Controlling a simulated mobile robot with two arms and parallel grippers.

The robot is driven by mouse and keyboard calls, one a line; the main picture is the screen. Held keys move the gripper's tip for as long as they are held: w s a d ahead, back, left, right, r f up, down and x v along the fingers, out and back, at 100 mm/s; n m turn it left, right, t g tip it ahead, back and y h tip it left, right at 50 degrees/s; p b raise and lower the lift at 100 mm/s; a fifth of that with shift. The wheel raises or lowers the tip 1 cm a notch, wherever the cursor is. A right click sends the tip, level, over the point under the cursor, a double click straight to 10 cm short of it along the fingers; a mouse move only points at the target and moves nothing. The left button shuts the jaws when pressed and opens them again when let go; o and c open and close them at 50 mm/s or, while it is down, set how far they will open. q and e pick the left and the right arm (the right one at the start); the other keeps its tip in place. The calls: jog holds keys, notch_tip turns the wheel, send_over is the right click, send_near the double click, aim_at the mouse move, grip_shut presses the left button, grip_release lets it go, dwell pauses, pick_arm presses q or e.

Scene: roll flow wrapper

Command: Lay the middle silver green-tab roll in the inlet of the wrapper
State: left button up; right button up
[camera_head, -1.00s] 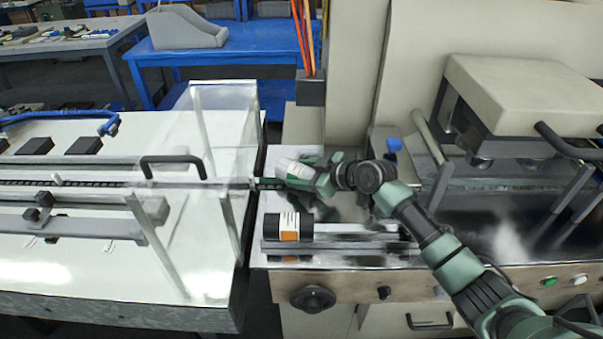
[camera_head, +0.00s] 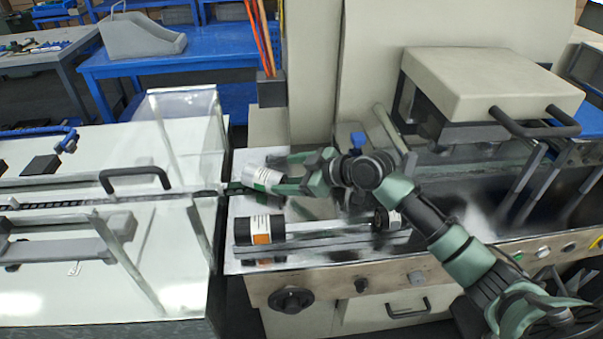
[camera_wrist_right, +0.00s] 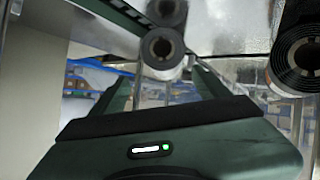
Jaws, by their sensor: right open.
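The silver roll with a green tab (camera_head: 262,173) lies near the right end of the dark chain track (camera_head: 110,200). My right gripper (camera_head: 283,172) is open at the roll's right end, its fingers pointing left toward it. In the right wrist view, the roll's grey end with its hollow core (camera_wrist_right: 163,48) shows beyond and between the open fingertips (camera_wrist_right: 165,68). Whether a finger still touches the roll, I cannot tell. What lies directly under the roll is partly hidden. My left gripper is not in view.
A dark roll with a white and orange label (camera_head: 261,236) sits in front, at grey rails (camera_head: 325,240). A smaller dark roll (camera_head: 387,220) lies further right. A clear guard panel (camera_head: 187,130) and black handle (camera_head: 135,178) stand left; a beige sealing head (camera_head: 490,85) is right.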

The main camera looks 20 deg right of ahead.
jog(key=v, duration=0.4)
jog(key=shift+s+d+r, duration=0.2)
jog(key=shift+s, duration=0.1)
